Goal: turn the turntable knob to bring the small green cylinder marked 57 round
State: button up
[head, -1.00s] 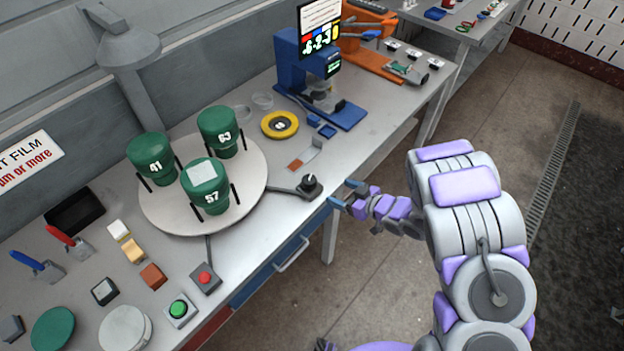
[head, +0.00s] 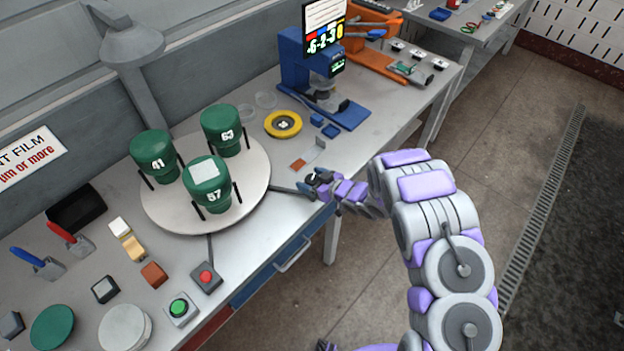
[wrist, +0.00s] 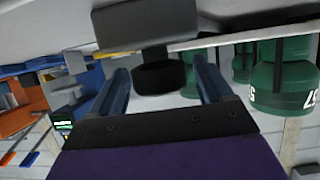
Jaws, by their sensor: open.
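The green cylinder marked 57 (head: 206,183) stands upright at the front of the round white turntable (head: 170,215), with a pale square on its lid; it also shows at the right of the wrist view (wrist: 283,85). Green cylinders marked 41 (head: 154,158) and 63 (head: 224,131) stand behind it on the turntable. The dark turntable knob (wrist: 160,77) lies between my open fingers in the wrist view, apart from both. My gripper (head: 312,182) is at the knob by the table's front edge and partly hides it in the head view; it shows in the wrist view (wrist: 160,88).
A yellow ring (head: 283,124) and a blue microscope-like device (head: 325,85) stand to the right of the turntable. Red (head: 206,276) and green (head: 179,307) button boxes sit at the front left. The table's front edge is just beneath my wrist.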

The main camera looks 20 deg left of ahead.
jog(key=shift+c, duration=0.3)
jog(key=c, duration=0.9)
jog(key=shift+w+d+r+p, duration=0.1)
jog(key=shift+r+p, duration=0.05)
jog(key=shift+p, duration=0.35)
jog(key=shift+n+g+y+p, duration=0.3)
jog(key=shift+n+g, duration=0.4)
jog(key=o, duration=1)
jog(key=shift+c, duration=0.2)
